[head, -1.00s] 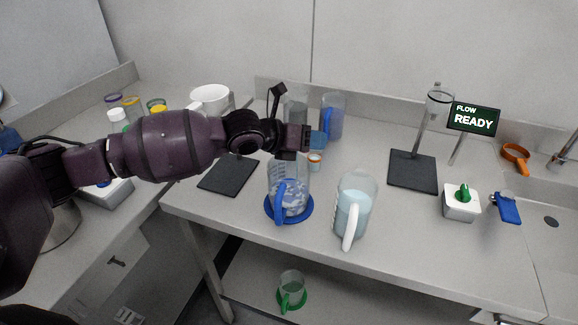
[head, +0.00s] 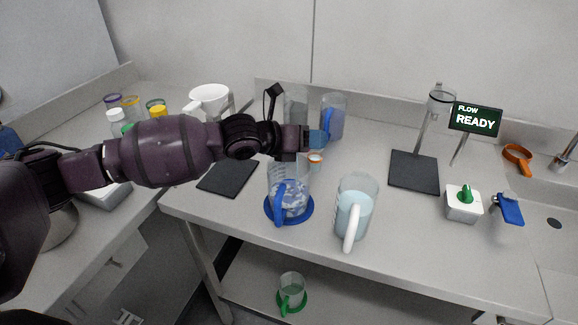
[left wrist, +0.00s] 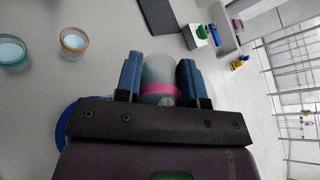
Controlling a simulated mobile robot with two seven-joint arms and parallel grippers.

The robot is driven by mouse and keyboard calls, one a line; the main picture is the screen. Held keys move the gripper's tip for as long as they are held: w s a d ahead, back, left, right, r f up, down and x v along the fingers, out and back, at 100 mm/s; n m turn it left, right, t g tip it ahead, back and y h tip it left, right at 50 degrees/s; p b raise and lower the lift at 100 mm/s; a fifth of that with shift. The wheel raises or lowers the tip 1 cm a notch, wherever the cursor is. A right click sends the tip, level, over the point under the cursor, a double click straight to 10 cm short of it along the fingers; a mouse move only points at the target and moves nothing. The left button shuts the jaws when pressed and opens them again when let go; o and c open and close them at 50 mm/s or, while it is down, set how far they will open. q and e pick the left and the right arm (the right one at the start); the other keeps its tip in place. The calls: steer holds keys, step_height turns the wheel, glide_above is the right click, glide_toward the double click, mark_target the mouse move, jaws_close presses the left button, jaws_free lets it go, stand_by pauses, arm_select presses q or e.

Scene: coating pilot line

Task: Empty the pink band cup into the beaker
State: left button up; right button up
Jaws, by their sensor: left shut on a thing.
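My left gripper (head: 318,140) is shut on the pink band cup (left wrist: 158,72), a pale cup with a pink stripe between the blue fingers in the left wrist view. In the head view the gripper hides the cup, and I cannot tell its tilt or contents. A clear beaker (head: 289,196) with a blue handle and round blue base stands on the bench, below and slightly left of the fingertips. Its base edge shows at the lower left of the left wrist view (left wrist: 64,130). My right gripper is not in view.
A jug (head: 355,215) with pale blue liquid and a white handle stands right of the beaker. An orange-banded cup (head: 315,161) stands close below the fingertips. A stand with a dark plate (head: 414,172) is farther right.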

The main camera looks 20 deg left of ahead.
arm_select(q)
steer(key=shift+a, duration=0.1)
stand_by(0.3)
steer(key=shift+s+a, duration=0.2)
steer(key=shift+s+a+r+t+h+b, duration=0.1)
steer(key=shift+s+a+t+h+b, duration=0.15)
steer(key=shift+t+h+b, duration=0.25)
stand_by(0.3)
steer(key=shift+s+r+t+h, duration=0.1)
steer(key=shift+r+t+h, duration=0.2)
steer(key=shift+r, duration=0.2)
stand_by(1.3)
steer(key=shift+w+d+r+p, duration=0.1)
steer(key=shift+w+d+p, duration=0.1)
steer(key=shift+p, duration=0.2)
steer(key=shift+w+d+f+g+y+p, duration=0.2)
steer(key=shift+w+d+g+y+p, duration=0.1)
steer(key=shift+g+y+p, duration=0.3)
steer(key=shift+f, duration=0.2)
steer(key=shift+f+g+y, duration=0.3)
steer(key=shift+f, duration=0.05)
